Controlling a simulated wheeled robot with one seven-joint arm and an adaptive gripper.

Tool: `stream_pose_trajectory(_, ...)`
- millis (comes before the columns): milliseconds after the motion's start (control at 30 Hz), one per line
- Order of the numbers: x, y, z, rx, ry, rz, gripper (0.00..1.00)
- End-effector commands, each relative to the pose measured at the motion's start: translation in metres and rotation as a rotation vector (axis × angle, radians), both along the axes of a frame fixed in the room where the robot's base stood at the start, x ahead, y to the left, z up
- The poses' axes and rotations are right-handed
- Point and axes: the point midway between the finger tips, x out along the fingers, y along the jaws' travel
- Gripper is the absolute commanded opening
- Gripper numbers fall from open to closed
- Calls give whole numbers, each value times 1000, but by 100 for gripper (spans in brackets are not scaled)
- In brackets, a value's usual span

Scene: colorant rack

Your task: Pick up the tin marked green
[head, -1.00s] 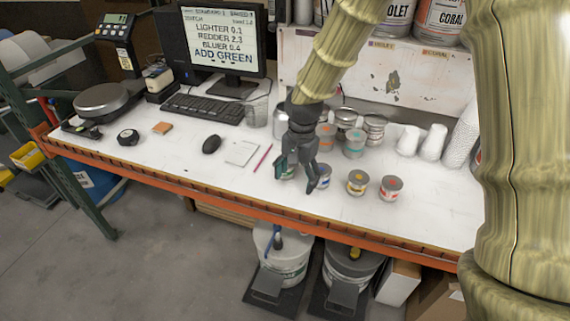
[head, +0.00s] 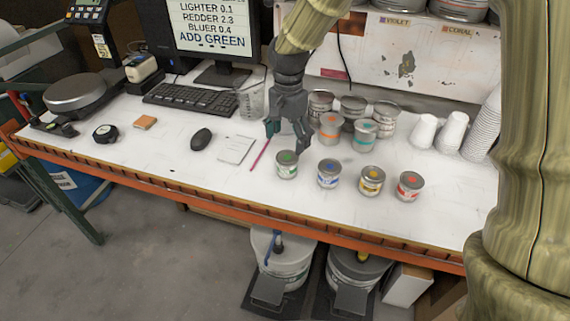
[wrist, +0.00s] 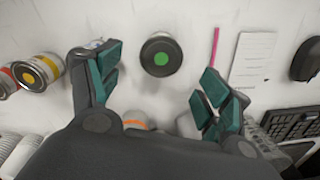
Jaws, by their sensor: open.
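The tin marked green (head: 287,164) stands upright at the left end of a front row of small tins on the white bench. In the wrist view its dark lid with a green dot (wrist: 161,58) lies between and beyond my two fingers. My gripper (head: 287,137) is open and empty, pointing down, above and a little behind the green tin in the head view. The fingers (wrist: 160,85) do not appear to touch the tin.
Blue (head: 328,174), yellow (head: 371,181) and red (head: 409,186) tins stand right of the green one. Orange (head: 331,127) and teal (head: 365,135) tins stand behind. A pink pencil (head: 260,154) and notepad (head: 236,149) lie left. The monitor (head: 213,25) reads "ADD GREEN".

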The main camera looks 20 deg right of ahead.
Motion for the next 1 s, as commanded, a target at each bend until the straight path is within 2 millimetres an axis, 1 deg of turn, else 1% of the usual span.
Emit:
stream_pose_trajectory(100, -1, -2, -16, 1, 3, -1, 78)
stream_pose_trajectory(200, -1, -2, -27, 0, 4, -3, 78)
stream_pose_trajectory(333, -1, -1, -37, 1, 3, 0, 78)
stream_pose_trajectory(567, 0, 1, -44, 1, 2, 0, 78)
stream_pose_trajectory(1000, 3, 3, -84, 1, 3, 3, 78)
